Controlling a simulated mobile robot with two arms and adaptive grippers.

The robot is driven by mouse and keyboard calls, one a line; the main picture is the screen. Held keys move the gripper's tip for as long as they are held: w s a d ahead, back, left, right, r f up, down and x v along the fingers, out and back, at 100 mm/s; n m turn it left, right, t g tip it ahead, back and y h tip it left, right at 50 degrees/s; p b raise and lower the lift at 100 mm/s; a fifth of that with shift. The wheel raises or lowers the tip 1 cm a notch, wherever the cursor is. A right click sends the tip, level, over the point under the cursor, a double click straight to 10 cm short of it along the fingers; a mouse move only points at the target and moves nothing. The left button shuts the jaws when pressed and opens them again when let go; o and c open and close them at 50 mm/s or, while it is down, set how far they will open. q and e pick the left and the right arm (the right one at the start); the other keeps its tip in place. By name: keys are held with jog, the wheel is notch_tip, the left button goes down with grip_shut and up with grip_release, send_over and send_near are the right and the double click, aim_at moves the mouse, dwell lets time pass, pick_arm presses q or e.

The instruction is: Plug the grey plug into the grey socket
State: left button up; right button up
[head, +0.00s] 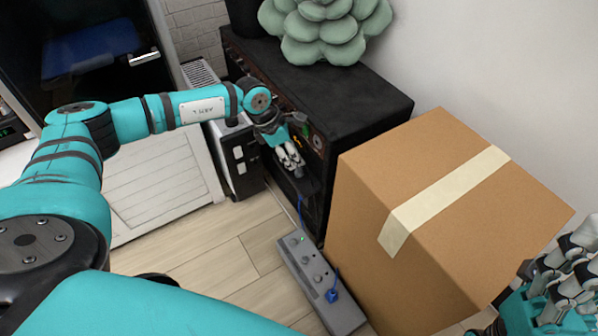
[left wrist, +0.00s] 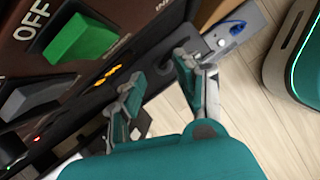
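My left gripper (head: 290,160) is at the front of the black cabinet, beside its control panel. In the left wrist view its two fingers (left wrist: 160,95) stand apart, with dark surfaces behind the gap and nothing clearly held. A grey power strip (head: 343,314) lies on the floor below and also shows in the left wrist view (left wrist: 250,17). A blue plug (head: 332,295) sits on the strip. I cannot make out a grey plug, or tell which outlet is the grey socket. My right gripper (head: 560,285) is partly in view at the lower right; its opening is unclear.
A large taped cardboard box (head: 440,190) stands right of the strip, close to the cabinet (head: 365,100). The panel has a green switch (left wrist: 82,40) marked OFF. A blue cable runs near the cabinet. Wooden floor (head: 215,255) is clear left of the strip.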

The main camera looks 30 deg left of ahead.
aim_at(299, 169)
pick_arm(q)
jog(key=shift+f, duration=0.1)
jog(key=b+x, duration=0.1)
jog(key=x, duration=0.1)
jog(key=b+x, duration=0.1)
jog(key=x, duration=0.2)
jog(key=shift+s+b, duration=0.25)
jog(key=shift+b, duration=0.1)
jog(key=shift+w+f, duration=0.1)
jog(key=shift+f, duration=0.2)
jog(key=shift+r, duration=0.1)
grip_shut()
